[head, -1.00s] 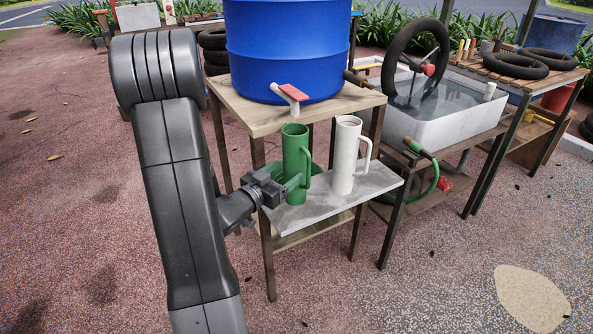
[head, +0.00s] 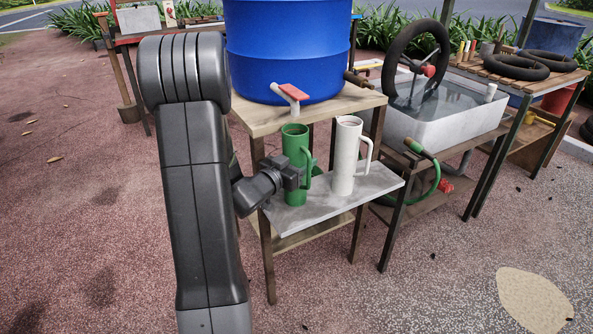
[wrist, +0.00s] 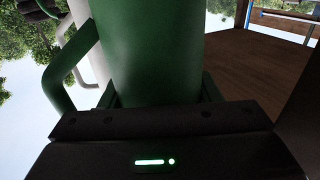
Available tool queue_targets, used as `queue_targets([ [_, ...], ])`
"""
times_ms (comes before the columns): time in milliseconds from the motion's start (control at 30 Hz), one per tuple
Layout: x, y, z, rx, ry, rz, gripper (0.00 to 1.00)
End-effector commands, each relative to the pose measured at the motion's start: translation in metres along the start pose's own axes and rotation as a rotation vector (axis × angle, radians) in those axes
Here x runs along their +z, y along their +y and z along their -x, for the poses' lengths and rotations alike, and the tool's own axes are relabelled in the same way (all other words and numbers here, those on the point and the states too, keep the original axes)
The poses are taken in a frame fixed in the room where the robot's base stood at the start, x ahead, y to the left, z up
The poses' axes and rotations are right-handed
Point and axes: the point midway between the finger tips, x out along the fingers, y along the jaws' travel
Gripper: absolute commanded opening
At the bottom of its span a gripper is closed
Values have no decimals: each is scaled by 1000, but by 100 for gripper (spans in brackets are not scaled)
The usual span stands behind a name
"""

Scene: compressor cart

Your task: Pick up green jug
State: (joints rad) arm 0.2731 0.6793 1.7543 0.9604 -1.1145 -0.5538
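The green jug (head: 295,140) stands upright on the grey lower shelf (head: 365,195), below the tap of the blue barrel. Its handle points right. My gripper (head: 294,176) is at the jug's lower body, reaching in from the left. My palm hides the near end of the jug in that view.
A white jug (head: 345,155) stands just right of the green one. The blue barrel (head: 290,45) with its red-handled tap (head: 291,93) sits on the wooden top above. A water tub (head: 440,110) stands to the right. Open paving lies at the left and front.

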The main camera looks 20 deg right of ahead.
Motion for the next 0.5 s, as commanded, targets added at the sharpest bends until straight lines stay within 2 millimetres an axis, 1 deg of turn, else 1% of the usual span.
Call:
queue_targets([
  [33,0,0,0,0,0,0,39],
  [167,0,0,0,0,0,0,13],
  [200,-1,0,0,0,3,-1,6],
  [233,-1,0,0,0,3,-1,4],
  [500,-2,0,0,0,2,-1,4],
])
